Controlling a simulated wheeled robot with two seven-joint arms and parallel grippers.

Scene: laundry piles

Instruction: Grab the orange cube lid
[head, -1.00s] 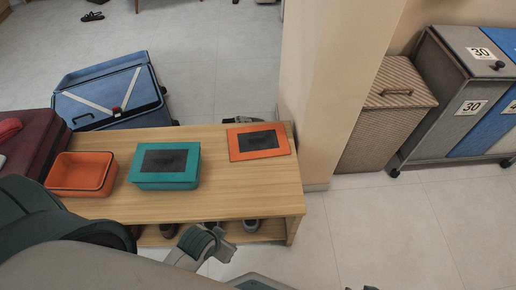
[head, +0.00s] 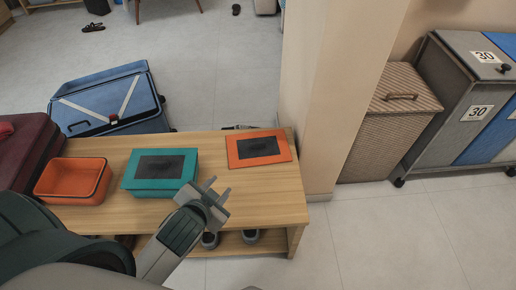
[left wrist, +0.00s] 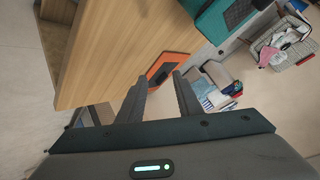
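The orange cube lid (head: 258,148) is a flat orange square with a dark centre panel. It lies at the right end of the wooden bench in the head view, and part of it shows in the left wrist view (left wrist: 175,62) beyond my fingertips. An open orange box (head: 72,181) without a lid stands at the bench's left. A teal box with its lid on (head: 161,173) stands between them. My left gripper (head: 219,193) is open and empty, above the bench's front edge, to the front left of the lid and apart from it. My right gripper does not show.
The wooden bench (head: 230,208) has shoes on its lower shelf. A beige pillar (head: 335,95) rises at its right end, with a wicker hamper (head: 388,125) and grey bins (head: 462,100) beyond. A blue suitcase (head: 110,100) lies behind the bench.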

